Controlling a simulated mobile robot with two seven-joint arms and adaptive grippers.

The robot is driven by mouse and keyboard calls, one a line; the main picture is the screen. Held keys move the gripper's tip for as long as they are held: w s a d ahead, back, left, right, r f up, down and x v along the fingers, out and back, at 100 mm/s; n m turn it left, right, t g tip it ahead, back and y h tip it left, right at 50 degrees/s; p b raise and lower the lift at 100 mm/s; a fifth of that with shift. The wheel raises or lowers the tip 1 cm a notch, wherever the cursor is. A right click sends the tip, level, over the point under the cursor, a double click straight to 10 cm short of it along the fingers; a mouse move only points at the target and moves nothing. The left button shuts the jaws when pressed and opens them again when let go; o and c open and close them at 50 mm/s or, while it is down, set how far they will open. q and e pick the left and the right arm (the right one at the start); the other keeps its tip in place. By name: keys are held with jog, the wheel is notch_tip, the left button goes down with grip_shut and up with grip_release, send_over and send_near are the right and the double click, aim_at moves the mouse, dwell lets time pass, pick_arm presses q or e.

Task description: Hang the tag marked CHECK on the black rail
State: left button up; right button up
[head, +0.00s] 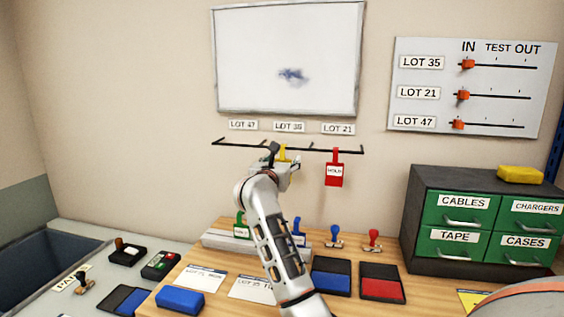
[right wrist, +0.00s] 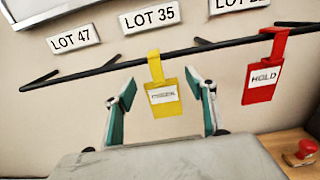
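The yellow tag marked CHECK (right wrist: 164,97) hangs on the black rail (right wrist: 225,43), its loop over the bar below the LOT 35 label. In the head view the tag (head: 283,152) shows only in part behind my right gripper (head: 280,163). In the right wrist view the right gripper (right wrist: 165,100) is open, one finger on each side of the tag, with gaps between. The red HOLD tag (right wrist: 263,77) hangs further right on the rail, below LOT 21. My left gripper is not in view.
A pale rack (head: 216,240) with a green tag (head: 241,226) and a blue tag (head: 299,238) stands on the wooden table, partly behind my arm. Stamps, ink pads and a green drawer cabinet (head: 408,215) are to the right. The rail's left part is empty.

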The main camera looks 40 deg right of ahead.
jog(key=v, duration=1.2)
